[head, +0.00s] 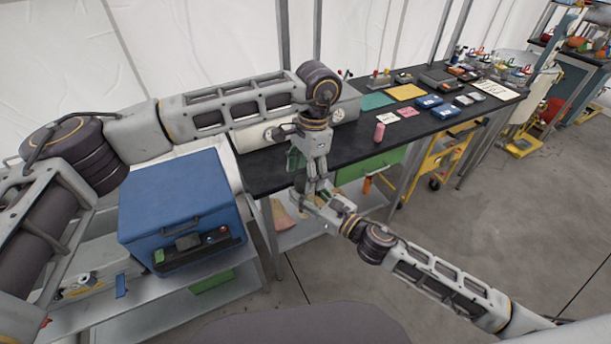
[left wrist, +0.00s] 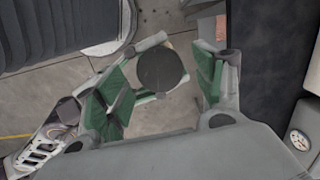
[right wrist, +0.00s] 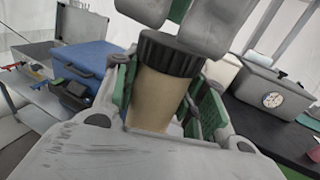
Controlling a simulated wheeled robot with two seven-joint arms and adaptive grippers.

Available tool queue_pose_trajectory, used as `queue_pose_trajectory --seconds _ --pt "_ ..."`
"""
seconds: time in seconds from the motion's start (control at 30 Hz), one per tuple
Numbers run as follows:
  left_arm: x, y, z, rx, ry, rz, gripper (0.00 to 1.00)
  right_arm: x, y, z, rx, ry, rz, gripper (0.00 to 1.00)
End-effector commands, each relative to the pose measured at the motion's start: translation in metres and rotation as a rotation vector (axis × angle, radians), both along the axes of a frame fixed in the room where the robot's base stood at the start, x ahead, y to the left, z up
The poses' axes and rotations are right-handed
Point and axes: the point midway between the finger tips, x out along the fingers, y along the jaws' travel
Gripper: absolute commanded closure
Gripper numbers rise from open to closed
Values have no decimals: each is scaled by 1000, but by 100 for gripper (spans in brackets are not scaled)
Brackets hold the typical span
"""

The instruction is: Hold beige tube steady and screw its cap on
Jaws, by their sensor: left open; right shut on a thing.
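The beige tube (right wrist: 158,98) stands upright in the right wrist view, between the green pads of my right gripper (right wrist: 165,92), which is shut on it. A dark ribbed cap (right wrist: 170,53) sits on the tube's top; how tightly it is seated I cannot tell. My left gripper (right wrist: 183,14) hangs just above the cap. In the left wrist view the round cap (left wrist: 162,70) shows from above, between the spread green-padded fingers of my open left gripper (left wrist: 160,85). In the head view both grippers meet before the bench, and the tube is mostly hidden by them.
The black workbench (head: 350,150) lies just behind the grippers. A pink cylinder (head: 379,132) stands near its front edge, with cards and blue boxes farther right. A grey case with a round dial (right wrist: 268,92) is on the bench. A blue box (head: 178,200) stands on the left cart.

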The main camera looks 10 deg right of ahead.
Motion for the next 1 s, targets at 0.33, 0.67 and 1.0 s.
queue_pose_trajectory --seconds 0.33,0.67,1.0 --pt "0 0 28 0 -1 0 31 0 0 1 1 -2 0 100" --pt "0 0 29 0 0 0 34 0 0 1 1 -2 0 100" --pt "13 11 48 1 -39 20 34 0 0 1 1 -2 0 100"
